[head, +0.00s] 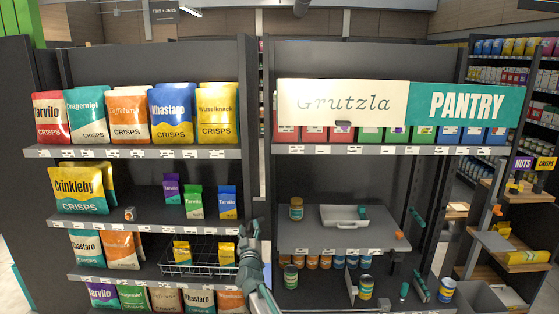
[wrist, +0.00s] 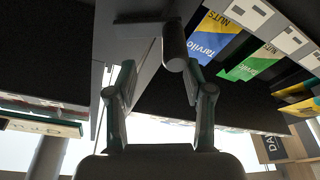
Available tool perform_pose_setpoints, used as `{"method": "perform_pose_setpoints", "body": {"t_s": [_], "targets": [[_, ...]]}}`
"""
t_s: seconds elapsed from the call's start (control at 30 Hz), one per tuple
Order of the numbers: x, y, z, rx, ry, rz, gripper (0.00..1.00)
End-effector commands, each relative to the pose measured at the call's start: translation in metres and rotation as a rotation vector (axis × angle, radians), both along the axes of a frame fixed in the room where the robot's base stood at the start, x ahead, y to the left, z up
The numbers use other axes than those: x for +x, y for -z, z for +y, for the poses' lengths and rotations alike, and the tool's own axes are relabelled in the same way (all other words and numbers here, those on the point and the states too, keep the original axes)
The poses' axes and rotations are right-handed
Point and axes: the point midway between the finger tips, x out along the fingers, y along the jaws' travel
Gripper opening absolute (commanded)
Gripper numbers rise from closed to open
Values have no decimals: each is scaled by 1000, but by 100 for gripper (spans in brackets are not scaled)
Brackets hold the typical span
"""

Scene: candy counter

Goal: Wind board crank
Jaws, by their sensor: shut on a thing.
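My gripper (head: 250,228) is at the post between the two shelf bays, at about the height of the middle left shelf's right end. In the wrist view its two fingers (wrist: 160,78) reach up to a grey, round-ended handle (wrist: 175,62), which looks like the crank's. The gripper is shut on this handle. In the head view the crank is hidden behind my gripper. The board with a cream "Grutzla" part (head: 345,117) and a teal "PANTRY" part (head: 465,103) spans the right bay's upper shelf. It looks roughly level, slightly tilted.
Small nuts bags (head: 193,203) stand on the left shelf close to my gripper; they show in the wrist view (wrist: 212,38) too. A wire basket (head: 200,266) sits just below. A white tray (head: 343,216) lies on the right bay's middle shelf. Jars stand below it.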

Motion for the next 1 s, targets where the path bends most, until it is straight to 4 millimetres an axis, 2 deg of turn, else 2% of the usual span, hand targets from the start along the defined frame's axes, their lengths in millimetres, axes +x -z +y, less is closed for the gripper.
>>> {"method": "perform_pose_setpoints", "body": {"t_s": [0.43, 1.0], "targets": [[-3, 0, -2, 1, 4, -3, 42], [-42, 10, -4, 1, -1, 1, 42]]}}
